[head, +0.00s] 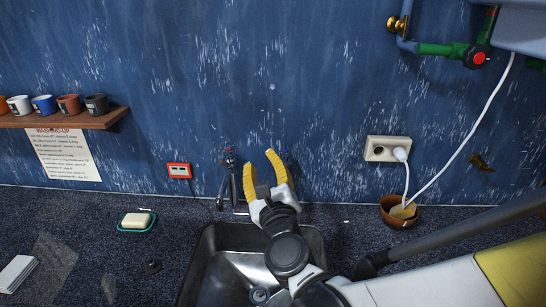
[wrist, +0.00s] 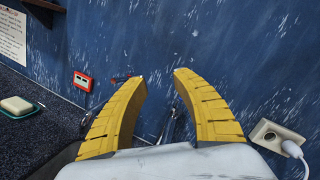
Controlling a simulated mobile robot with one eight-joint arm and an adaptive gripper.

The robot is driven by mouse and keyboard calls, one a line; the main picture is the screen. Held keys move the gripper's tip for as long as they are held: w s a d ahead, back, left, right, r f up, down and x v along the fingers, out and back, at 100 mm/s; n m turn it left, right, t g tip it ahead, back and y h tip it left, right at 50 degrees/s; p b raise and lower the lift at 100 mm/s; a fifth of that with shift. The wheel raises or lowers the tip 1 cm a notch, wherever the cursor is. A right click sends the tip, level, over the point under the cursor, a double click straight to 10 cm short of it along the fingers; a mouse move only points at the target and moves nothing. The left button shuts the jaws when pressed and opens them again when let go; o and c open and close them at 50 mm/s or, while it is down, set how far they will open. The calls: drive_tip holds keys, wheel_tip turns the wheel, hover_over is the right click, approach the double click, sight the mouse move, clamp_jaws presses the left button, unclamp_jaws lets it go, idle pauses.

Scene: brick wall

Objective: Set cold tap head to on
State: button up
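The metal tap (head: 234,182) stands at the wall behind the sink in the head view. A small red tap head (head: 228,157) shows at its upper left, and the same red part shows left of the fingers in the wrist view (wrist: 122,77). A small bluish part (head: 287,156) shows just behind my right finger; I cannot tell for sure that it is the cold tap head. My gripper (head: 261,160) is open and empty, its yellow fingers apart in front of the wall. Metal tap parts (wrist: 176,122) show between the fingers in the wrist view; my gripper hides much of them.
The dark sink (head: 205,262) lies below my arm. A soap dish (head: 136,225) is on the counter at left. A white socket (head: 388,149) with a plugged cable and a brown bowl (head: 386,214) are at right. A mug shelf (head: 75,119) hangs upper left.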

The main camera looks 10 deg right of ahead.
sight(284, 162)
drive_tip(key=d+f+m+g+h, duration=0.2)
drive_tip(key=d+f+m+h, duration=0.4)
drive_tip(key=m, duration=0.6)
drive_tip(key=x, duration=0.3)
drive_tip(key=a+b+x, duration=0.1)
drive_tip(key=x, duration=0.2)
drive_tip(key=f+x, duration=0.1)
drive_tip(key=x, duration=0.2)
drive_tip(key=shift+w+f+b, duration=0.1)
drive_tip(key=shift+w+b, duration=0.3)
drive_tip(key=shift+w, duration=0.1)
clamp_jaws()
